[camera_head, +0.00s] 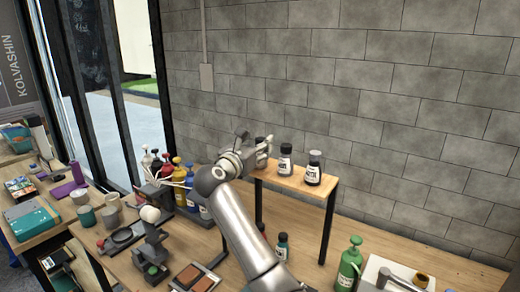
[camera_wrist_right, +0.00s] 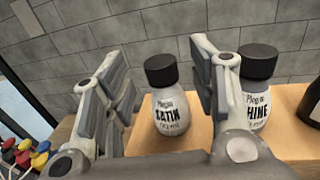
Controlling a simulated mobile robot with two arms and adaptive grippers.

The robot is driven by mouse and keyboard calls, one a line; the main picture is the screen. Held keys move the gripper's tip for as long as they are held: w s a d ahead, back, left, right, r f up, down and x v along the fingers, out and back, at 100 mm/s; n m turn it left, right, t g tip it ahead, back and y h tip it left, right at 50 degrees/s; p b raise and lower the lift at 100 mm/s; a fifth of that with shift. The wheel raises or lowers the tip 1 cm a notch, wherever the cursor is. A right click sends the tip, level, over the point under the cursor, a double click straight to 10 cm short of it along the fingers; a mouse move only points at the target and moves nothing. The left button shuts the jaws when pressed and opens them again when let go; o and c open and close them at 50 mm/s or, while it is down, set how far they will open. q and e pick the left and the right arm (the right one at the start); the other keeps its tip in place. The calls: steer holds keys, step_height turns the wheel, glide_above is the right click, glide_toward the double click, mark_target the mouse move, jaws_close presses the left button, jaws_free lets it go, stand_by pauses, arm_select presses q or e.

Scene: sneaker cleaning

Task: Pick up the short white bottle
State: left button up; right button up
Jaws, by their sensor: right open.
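Two short white bottles with black caps stand upright on the raised wooden shelf. The one labelled SATIN (camera_wrist_right: 170,112) shows between my right gripper's fingers in the right wrist view, with space on both sides. The one labelled SHINE (camera_wrist_right: 256,105) stands just right of it, partly behind the right finger; it also shows in the head view (camera_head: 285,162). My right gripper (camera_head: 256,150) is open and empty at the shelf's left end, largely hiding the SATIN bottle in the head view. My left gripper is not in view.
A dark bottle (camera_head: 313,169) stands at the shelf's right (camera_head: 290,183). Coloured pump bottles (camera_head: 178,178) stand left of my arm. A green pump bottle (camera_head: 349,265) stands at lower right, and a small dark bottle (camera_head: 282,246) below the shelf. A block wall (camera_head: 380,110) rises behind.

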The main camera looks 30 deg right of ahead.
steer(key=shift+p+x, duration=0.3)
steer(key=shift+x, duration=0.9)
steer(key=shift+w+d, duration=0.1)
steer(key=shift+d, duration=0.05)
steer(key=shift+c, duration=0.7)
steer(key=c, duration=1)
steer(key=shift+r, duration=0.1)
